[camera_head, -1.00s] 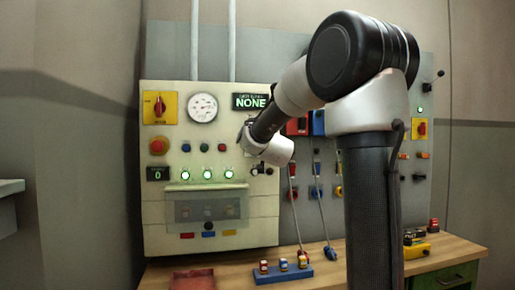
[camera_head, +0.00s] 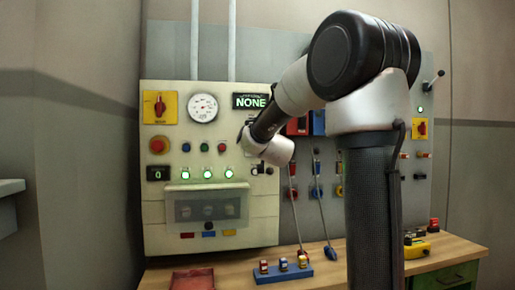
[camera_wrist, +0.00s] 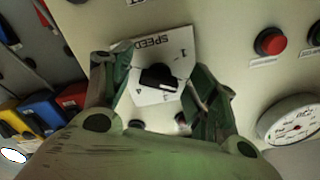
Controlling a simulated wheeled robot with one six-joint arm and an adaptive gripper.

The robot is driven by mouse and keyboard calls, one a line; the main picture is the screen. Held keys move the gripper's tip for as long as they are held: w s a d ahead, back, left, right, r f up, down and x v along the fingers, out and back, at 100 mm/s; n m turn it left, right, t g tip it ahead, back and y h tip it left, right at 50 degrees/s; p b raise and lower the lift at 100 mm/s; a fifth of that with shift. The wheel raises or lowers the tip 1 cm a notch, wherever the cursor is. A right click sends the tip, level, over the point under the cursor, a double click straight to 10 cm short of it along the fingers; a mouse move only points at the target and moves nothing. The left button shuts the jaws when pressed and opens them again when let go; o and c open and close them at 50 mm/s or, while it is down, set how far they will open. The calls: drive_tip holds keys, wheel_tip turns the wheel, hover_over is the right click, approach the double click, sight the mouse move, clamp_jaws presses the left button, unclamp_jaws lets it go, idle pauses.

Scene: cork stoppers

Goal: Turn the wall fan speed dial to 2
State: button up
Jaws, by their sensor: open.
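The speed dial (camera_wrist: 157,77) is a black knob on a white plate (camera_wrist: 150,47) marked SPEED, which appears upside down in the wrist view. A 1 and a 4 can be made out on the plate; other marks are too small or covered. A pale mark shows on the knob's lower edge, but I cannot tell which number it points at. My gripper (camera_wrist: 158,76) is open, with one green finger on each side of the knob and gaps between. In the head view my arm's end is at the cream panel (camera_head: 160,215) and hides the dial.
A red button (camera_wrist: 270,41) and a round gauge (camera_wrist: 288,118) lie right of the dial in the wrist view. Blue and yellow parts (camera_wrist: 40,110) are at left. In the head view, a wooden bench (camera_head: 455,245) below holds a blue block (camera_head: 285,275) and a red tray (camera_head: 193,280).

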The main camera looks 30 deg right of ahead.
drive_tip(key=v, duration=1.2)
drive_tip(key=s+a+f+n+g+y, duration=0.3)
drive_tip(key=s+a+f+g, duration=0.1)
drive_tip(key=f, duration=0.4)
drive_tip(key=s+a+f+n+g+y, duration=0.3)
drive_tip(key=s+a+f+g, duration=0.15)
drive_tip(key=f, duration=0.35)
drive_tip(key=s+d+f+n+g, duration=0.1)
drive_tip(key=s+f+g, duration=0.1)
drive_tip(key=s, duration=0.8)
drive_tip(key=s+d+f+n+g+h, duration=0.1)
drive_tip(key=s+f+n+g, duration=0.1)
drive_tip(key=s, duration=0.8)
drive_tip(key=shift+s+f+g, duration=0.3)
drive_tip(key=shift+f+g, duration=0.05)
drive_tip(key=shift+f, duration=0.55)
